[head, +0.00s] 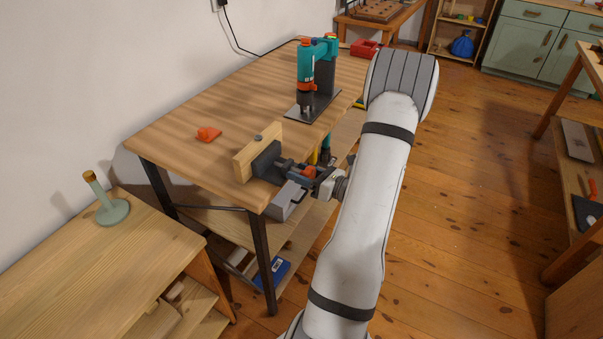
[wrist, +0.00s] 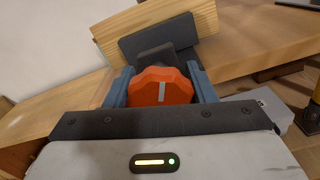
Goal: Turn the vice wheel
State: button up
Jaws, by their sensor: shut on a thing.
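The vice (head: 265,161) is fixed at the front edge of the wooden workbench, with dark jaws against a light wooden block (head: 257,150). Its orange wheel (wrist: 160,88) has a grey stripe and sits between my fingers in the wrist view. In the head view the wheel (head: 308,172) is small and partly covered by my gripper (head: 313,173). My gripper (wrist: 160,88) is shut on the wheel, with one blue-grey finger on each side of it. The wheel's far side and the screw behind it are hidden in the wrist view. The stripe stands nearly upright there.
A teal drill press (head: 317,70) stands farther back on the workbench (head: 215,92). A small orange object (head: 208,134) lies left of the vice. A lower wooden table (head: 95,260) with a green-based stand (head: 112,211) is at left. Open floor (head: 470,200) lies right.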

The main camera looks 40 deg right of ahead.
jog(key=shift+c, duration=1.2)
jog(key=shift+f+n+b, duration=0.1)
jog(key=shift+n+b, duration=0.3)
jog(key=shift+b, duration=0.05)
jog(key=n+b, duration=0.1)
jog(key=b, duration=0.1)
jog(key=n+b, duration=0.2)
jog(key=shift+f+n, duration=0.2)
jog(key=shift+n, duration=0.1)
jog(key=n+b, duration=0.5)
jog(key=b, duration=0.1)
jog(key=shift+a+n, duration=0.1)
jog(key=shift+n, duration=0.2)
jog(key=n+b, duration=0.3)
jog(key=b, duration=0.2)
jog(key=shift+f+n+b, duration=0.15)
jog(key=shift+n+b, duration=0.15)
jog(key=n+b, duration=0.3)
jog(key=b, duration=0.2)
jog(key=n+b, duration=0.2)
jog(key=shift+s+b, duration=0.1)
jog(key=shift+b, duration=0.3)
jog(key=shift+r+n+b, duration=0.2)
jog(key=shift+n+b, duration=0.4)
jog(key=shift+b, duration=0.1)
